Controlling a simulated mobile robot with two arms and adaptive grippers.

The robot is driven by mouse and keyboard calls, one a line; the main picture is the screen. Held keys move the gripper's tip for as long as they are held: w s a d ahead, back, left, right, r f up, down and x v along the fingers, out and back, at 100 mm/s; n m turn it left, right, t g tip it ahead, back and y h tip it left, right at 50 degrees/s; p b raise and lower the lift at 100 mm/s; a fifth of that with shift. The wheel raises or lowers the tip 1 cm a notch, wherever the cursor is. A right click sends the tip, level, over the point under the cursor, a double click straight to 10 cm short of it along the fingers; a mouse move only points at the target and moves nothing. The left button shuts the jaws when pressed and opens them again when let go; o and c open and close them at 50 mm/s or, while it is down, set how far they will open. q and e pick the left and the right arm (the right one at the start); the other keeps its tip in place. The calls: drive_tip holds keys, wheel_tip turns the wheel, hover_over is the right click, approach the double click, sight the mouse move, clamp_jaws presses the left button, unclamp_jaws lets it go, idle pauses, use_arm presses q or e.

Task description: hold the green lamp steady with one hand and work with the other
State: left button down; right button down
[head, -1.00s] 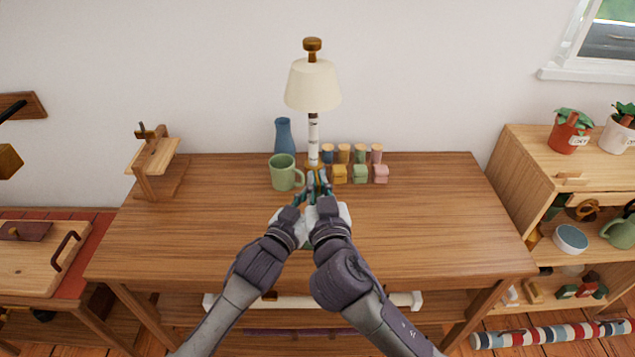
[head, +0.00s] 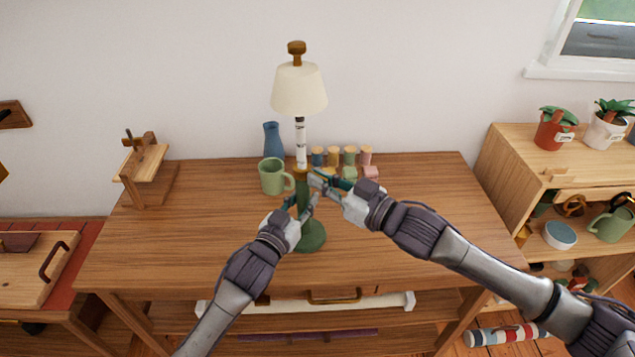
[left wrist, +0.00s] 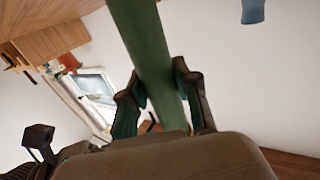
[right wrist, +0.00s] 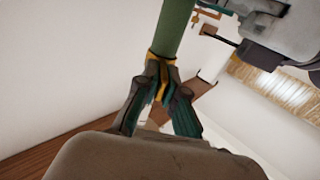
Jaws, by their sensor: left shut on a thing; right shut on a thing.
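The green lamp stands upright on the wooden table. It has a round green base (head: 311,238), a green stem (left wrist: 150,55), a gold collar (right wrist: 164,68), a white speckled upper post (head: 300,145) and a cream shade (head: 298,91). My left gripper (head: 303,205) is shut on the green stem above the base; the left wrist view shows the stem between its fingers. My right gripper (head: 312,176) comes in from the right and is shut on the gold collar above the green stem. The fingers partly hide the collar and stem.
A green mug (head: 271,177) and a blue vase (head: 272,140) stand close left of the lamp. Several small coloured blocks and pegs (head: 350,157) stand close behind my right gripper. A small wooden stand (head: 146,170) is at the table's left. The table front (head: 200,240) is clear.

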drive_tip(key=n+g+y, duration=0.1)
drive_tip(key=w+n+g+y, duration=0.1)
drive_tip(key=shift+w+d+r+g, duration=0.1)
drive_tip(key=shift+d+g, duration=0.3)
drive_tip(key=shift+w+d+n+g+y, duration=0.1)
drive_tip(key=shift+w+n+g+y, duration=0.35)
drive_tip(key=shift+n+g, duration=0.8)
drive_tip(key=shift+w+d+n+g+y, duration=0.15)
drive_tip(key=shift+w+n+g+y, duration=0.2)
drive_tip(key=shift+n+g, duration=0.85)
drive_tip(key=shift+w+d+n+g+y, duration=0.1)
drive_tip(key=shift+w+n+g+y, duration=0.35)
drive_tip(key=shift+g, duration=1.4)
drive_tip(key=c, duration=1.3)
unclamp_jaws()
drive_tip(key=shift+s, duration=0.1)
